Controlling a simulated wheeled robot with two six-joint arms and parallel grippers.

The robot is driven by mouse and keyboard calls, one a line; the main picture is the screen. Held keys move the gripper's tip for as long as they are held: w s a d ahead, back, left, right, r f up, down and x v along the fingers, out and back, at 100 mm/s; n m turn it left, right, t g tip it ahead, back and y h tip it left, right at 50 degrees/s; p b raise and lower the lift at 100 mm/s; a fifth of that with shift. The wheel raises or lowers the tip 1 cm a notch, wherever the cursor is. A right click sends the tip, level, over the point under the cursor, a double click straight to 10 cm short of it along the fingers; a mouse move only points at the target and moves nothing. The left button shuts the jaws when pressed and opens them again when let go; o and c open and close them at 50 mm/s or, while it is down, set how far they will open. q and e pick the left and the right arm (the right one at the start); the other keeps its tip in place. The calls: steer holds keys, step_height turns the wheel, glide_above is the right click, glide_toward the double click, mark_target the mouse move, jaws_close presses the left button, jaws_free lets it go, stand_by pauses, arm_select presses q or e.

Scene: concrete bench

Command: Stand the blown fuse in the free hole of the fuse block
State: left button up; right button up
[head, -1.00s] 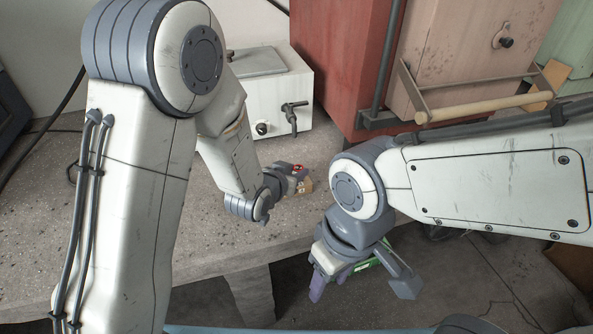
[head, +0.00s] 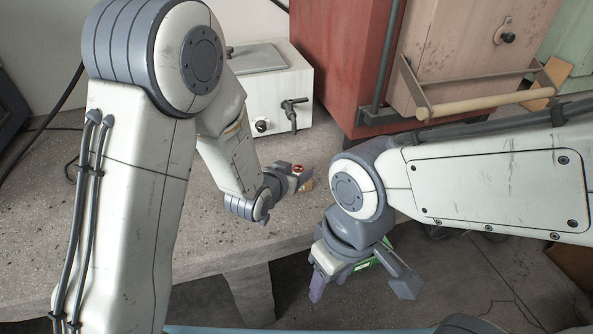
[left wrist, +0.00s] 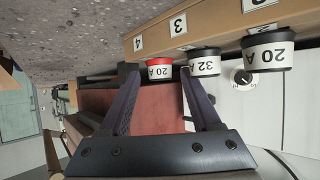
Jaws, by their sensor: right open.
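The fuse block (left wrist: 125,53) is a tan bar with numbered white labels, seen upside down in the left wrist view. A red-ringed 20 A fuse (left wrist: 158,72) sits between the fingertips of my left gripper (left wrist: 160,80), with a small gap on each side. A dark 32 A fuse (left wrist: 204,65) and a dark 20 A fuse (left wrist: 267,54) stand beside it. In the head view the red fuse (head: 298,169) shows at my left gripper (head: 302,180). My right gripper (head: 362,288) is open, off the bench's front edge. No free hole is visible.
The concrete bench (head: 200,240) is bare in front of the left arm. A white box with a tap (head: 275,95) stands behind the left gripper. A red cabinet (head: 340,60) and a pinkish box with a wooden handle (head: 440,60) stand to the right.

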mark_target(296, 171)
arm_select(q)
steer(key=shift+s+a+f, duration=0.15)
steer(key=shift+s, duration=0.15)
steer(key=v, duration=0.2)
steer(key=shift+s+a+r+p, duration=0.15)
steer(key=shift+r+p, duration=0.15)
steer(key=shift+r, duration=0.05)
steer(key=p+v, duration=0.7)
steer(key=p, duration=1.1)
steer(key=shift+s+r+p, duration=0.15)
steer(key=shift+r+p, duration=0.05)
steer(key=shift+p, duration=0.15)
